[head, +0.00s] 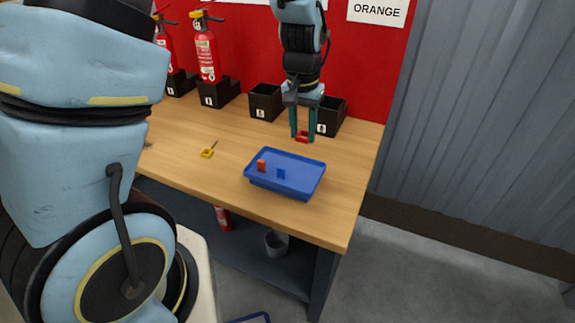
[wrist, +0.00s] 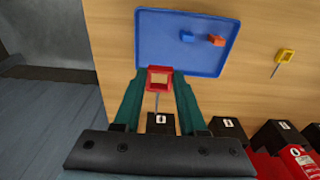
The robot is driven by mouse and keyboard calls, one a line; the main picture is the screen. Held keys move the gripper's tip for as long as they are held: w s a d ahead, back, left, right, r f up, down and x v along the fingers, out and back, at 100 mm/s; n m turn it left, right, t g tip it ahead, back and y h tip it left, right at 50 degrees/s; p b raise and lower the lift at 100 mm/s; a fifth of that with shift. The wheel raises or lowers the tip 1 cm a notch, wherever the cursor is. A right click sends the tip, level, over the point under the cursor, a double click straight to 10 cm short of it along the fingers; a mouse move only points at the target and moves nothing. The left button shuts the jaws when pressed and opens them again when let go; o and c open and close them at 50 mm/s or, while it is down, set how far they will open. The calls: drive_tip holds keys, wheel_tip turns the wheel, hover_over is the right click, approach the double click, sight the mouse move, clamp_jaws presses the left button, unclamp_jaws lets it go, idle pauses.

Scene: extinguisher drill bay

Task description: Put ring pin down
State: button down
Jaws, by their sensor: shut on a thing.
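My gripper (head: 303,136) points down over the bench, behind the blue tray in the head view. Its green fingers are shut on a red square ring pin (wrist: 149,79), with the thin grey pin sticking out toward my palm in the wrist view. The red ring also shows between the fingertips in the head view (head: 302,138). The blue tray (head: 296,188) holds a small orange piece (head: 261,165) and a small blue piece (head: 281,174). A yellow ring pin (head: 206,153) lies on the wood to the left of the tray.
Black holders stand along the red back wall; two carry red extinguishers (head: 206,50), while another (head: 265,103) looks empty. The wooden bench top (head: 190,130) is mostly clear between tray and holders. A grey bucket (head: 277,243) and a red extinguisher (head: 222,218) sit on the lower shelf.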

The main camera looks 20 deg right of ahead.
wheel_tip(320, 180, down, 10)
drive_tip(key=shift+s+r+p, duration=0.1)
drive_tip(key=shift+r+p, duration=0.15)
drive_tip(key=shift+p, duration=0.7)
drive_tip(key=shift+f, duration=0.15)
drive_tip(key=shift+f+b, duration=0.45)
drive_tip(key=shift+f, duration=0.1)
drive_tip(key=shift+c, duration=2.3)
unclamp_jaws()
